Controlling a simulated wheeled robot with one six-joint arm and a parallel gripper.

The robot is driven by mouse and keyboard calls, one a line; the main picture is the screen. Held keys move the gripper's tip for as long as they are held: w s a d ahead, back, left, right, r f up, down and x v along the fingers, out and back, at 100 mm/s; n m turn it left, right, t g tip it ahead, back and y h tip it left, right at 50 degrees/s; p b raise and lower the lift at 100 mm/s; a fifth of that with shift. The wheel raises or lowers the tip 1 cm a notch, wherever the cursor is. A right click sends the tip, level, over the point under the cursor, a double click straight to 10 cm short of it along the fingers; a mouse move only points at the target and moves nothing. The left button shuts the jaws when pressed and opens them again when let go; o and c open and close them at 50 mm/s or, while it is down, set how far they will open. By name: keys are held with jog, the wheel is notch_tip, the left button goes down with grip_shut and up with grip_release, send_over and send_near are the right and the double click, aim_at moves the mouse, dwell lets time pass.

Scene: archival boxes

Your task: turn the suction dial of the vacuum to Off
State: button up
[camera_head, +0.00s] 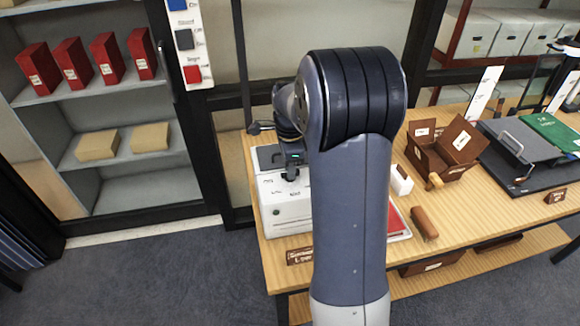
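A white box-shaped unit with a grey top (284,212), which looks like the vacuum, stands at the left end of the wooden table. Small dark markings show on its top face. My gripper (291,175) points down at the top of this unit, at or just above it. The fingers are small and dark here, and I cannot tell whether they touch anything. The suction dial cannot be made out; the gripper or my arm may cover it. My arm hides the right side of the unit.
The wooden table (478,215) also holds a brown open box (440,150), a brown roller-like object (424,223), a small white block (401,180) and a black press-like device (520,150). A shelf with red boxes (72,60) stands left. Grey floor (150,270) is clear in front.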

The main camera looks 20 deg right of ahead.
jog(key=o, duration=0.4)
jog(key=shift+c, duration=0.2)
notch_tip(320, 180, up, 11)
jog(key=shift+b, duration=0.35)
jog(key=shift+f, duration=0.15)
notch_tip(320, 180, down, 11)
jog(key=shift+r+p, duration=0.1)
jog(key=shift+p, duration=0.25)
jog(key=shift+r, duration=0.1)
dwell(0.3)
